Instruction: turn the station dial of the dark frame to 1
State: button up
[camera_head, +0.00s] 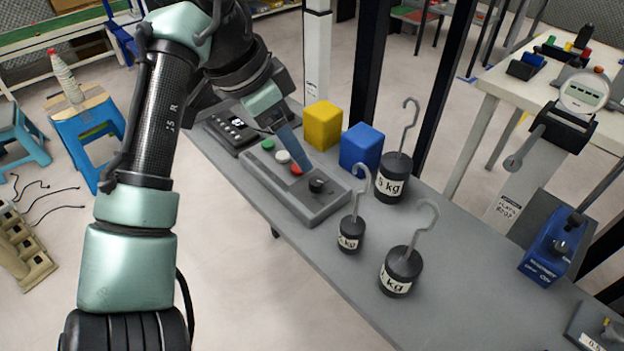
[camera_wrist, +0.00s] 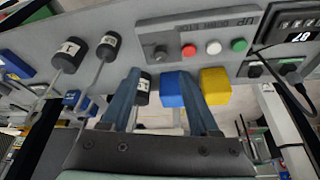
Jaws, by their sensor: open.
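A grey control box (camera_head: 300,190) lies on the grey table, with a black knob (camera_head: 318,186) at its near end beside red, white and green buttons. The knob also shows in the wrist view (camera_wrist: 160,52); its setting is not readable. The dark frame (camera_head: 362,70) has tall black posts behind the table. I cannot tell whether this knob is its station dial. My gripper (camera_head: 305,166) has blue-grey fingers, tips just above the box near the red button and knob. In the wrist view my gripper (camera_wrist: 158,72) is open and empty, with its fingers apart.
Yellow (camera_head: 323,125) and blue (camera_head: 362,148) cubes stand behind the box. Hooked black weights, including one marked 5 kg (camera_head: 393,178), stand to its right. A black device with a display (camera_head: 234,128) lies left. A blue device (camera_head: 550,250) is far right. The table's front is clear.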

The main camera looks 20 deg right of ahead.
aim_at(315, 181)
jog(key=b+x, duration=0.1)
jog(key=x, duration=0.7)
jog(key=shift+w+d+f+b, duration=0.1)
jog(key=shift+d+f+b, duration=0.1)
jog(key=shift+f+b, duration=0.15)
grip_shut()
